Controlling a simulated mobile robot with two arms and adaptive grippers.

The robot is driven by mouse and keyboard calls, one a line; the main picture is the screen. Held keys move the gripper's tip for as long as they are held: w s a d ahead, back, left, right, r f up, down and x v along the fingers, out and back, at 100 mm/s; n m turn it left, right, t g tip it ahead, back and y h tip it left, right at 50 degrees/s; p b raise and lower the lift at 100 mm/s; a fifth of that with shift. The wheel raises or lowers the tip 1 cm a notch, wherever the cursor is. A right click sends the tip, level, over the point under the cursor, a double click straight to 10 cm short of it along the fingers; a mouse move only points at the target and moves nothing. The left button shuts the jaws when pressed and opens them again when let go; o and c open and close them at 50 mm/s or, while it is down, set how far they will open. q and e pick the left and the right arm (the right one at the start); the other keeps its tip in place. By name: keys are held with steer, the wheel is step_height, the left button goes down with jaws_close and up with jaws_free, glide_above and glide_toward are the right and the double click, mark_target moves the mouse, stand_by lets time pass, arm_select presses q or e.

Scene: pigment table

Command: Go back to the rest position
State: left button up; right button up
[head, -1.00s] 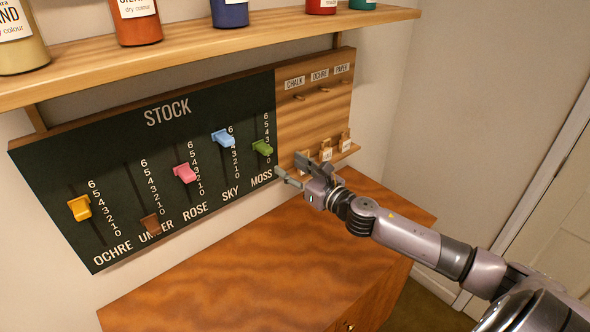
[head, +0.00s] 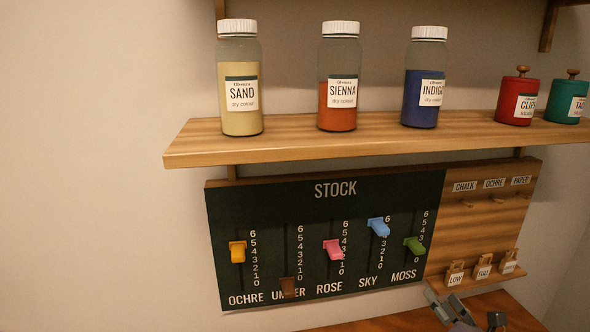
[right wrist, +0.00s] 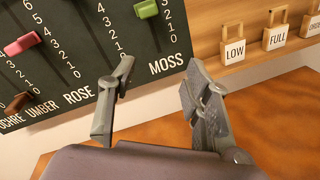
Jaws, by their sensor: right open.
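My right gripper (head: 466,318) shows at the bottom edge of the head view, below the MOSS end of the stock board (head: 222,277). In the right wrist view its two fingers (right wrist: 158,95) are apart with nothing between them. The board carries slider knobs: yellow OCHRE (head: 238,252), brown UMBER (head: 288,287), pink ROSE (head: 333,250), blue SKY (head: 378,227) and green MOSS (head: 414,245). Brown sits at the bottom of its slot, blue near the top. My left gripper is not in view.
A shelf (head: 190,150) above holds SAND (head: 240,80), SIENNA (head: 338,80) and INDIGO (head: 425,80) jars, plus red (head: 517,100) and green (head: 567,100) canisters. LOW, FULL and further tags (head: 483,268) stand on a small ledge right of the board. The wooden cabinet top (head: 390,322) looks bare.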

steer(key=s+a+f+m+g, duration=0.5)
steer(key=s+m, duration=0.4)
steer(key=s, duration=0.1)
steer(key=s+a+f+m+g, duration=0.4)
steer(key=s+a+f+m, duration=0.15)
steer(key=s+m, duration=0.5)
steer(key=s+a+f+m+g, duration=0.5)
steer(key=s+m, duration=0.3)
steer(key=s, duration=0.3)
step_height(320, 180, down, 32)
steer(key=s+f+g+b, duration=0.1)
steer(key=b, duration=0.4)
steer(key=s+d+f+b, duration=0.2)
steer(key=s+f, duration=0.6)
steer(key=f, duration=0.2)
steer(key=s+d+f+g+b, duration=0.1)
steer(key=s+d+f+b, duration=0.1)
steer(key=s+f, duration=0.6)
steer(key=shift+s+f, duration=0.4)
steer(key=shift+f, duration=0.45)
